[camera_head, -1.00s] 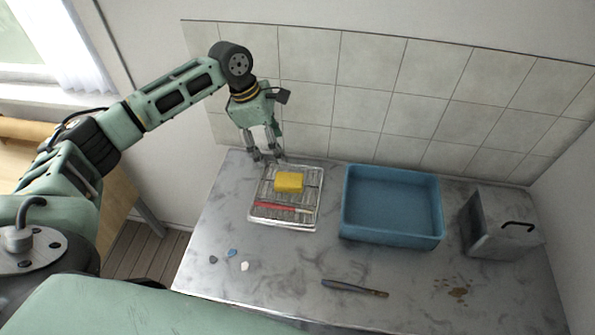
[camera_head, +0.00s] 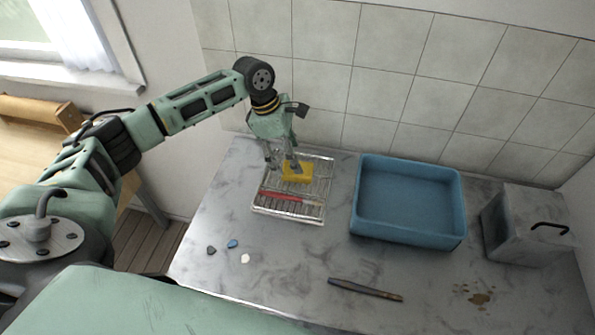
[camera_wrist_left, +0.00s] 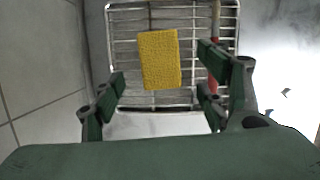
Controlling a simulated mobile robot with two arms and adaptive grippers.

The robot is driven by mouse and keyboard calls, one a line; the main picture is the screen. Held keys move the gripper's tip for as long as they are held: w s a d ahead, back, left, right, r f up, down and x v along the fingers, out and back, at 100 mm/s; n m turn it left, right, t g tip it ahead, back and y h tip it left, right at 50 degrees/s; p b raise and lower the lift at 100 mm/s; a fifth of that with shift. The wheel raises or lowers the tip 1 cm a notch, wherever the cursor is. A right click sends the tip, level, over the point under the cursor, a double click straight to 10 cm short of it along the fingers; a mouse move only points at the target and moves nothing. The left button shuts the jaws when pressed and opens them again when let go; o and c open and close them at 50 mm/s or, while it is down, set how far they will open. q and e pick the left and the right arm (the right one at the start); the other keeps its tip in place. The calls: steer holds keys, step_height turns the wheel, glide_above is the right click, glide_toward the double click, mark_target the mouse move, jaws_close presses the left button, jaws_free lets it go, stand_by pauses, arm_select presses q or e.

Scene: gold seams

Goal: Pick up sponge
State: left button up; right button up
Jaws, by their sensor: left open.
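A yellow sponge (camera_head: 299,172) lies on a metal wire rack at the back left of the counter. My left gripper (camera_head: 283,167) is over the rack at the sponge, its fingers partly in front of it in the head view. In the left wrist view the sponge (camera_wrist_left: 159,59) shows whole on the rack, ahead of and between the two open fingers of my left gripper (camera_wrist_left: 160,91). The fingers look apart from the sponge there. My right gripper is not in view.
The wire rack (camera_head: 321,190) also holds a red-handled tool (camera_head: 285,197). A blue basin (camera_head: 407,241) stands to its right, then a grey box (camera_head: 525,225) with a black handle. A dark stick-like tool (camera_head: 365,289) and small stones (camera_head: 233,243) lie in front. A tiled wall rises behind.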

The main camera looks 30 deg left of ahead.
mark_target(288, 175)
arm_select(q)
steer(key=p+x, duration=0.1)
steer(key=x, duration=0.3)
steer(key=shift+d+r, duration=0.1)
steer(key=shift+d, duration=0.05)
steer(key=shift+w+d+f, duration=0.1)
steer(key=shift+f, duration=0.4)
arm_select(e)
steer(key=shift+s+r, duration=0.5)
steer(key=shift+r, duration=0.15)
arm_select(q)
steer(key=shift+f+p, duration=0.2)
steer(key=shift+p, duration=0.4)
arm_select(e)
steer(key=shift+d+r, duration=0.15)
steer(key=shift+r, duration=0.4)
arm_select(q)
steer(key=shift+c, duration=0.5)
steer(key=c, duration=0.8)
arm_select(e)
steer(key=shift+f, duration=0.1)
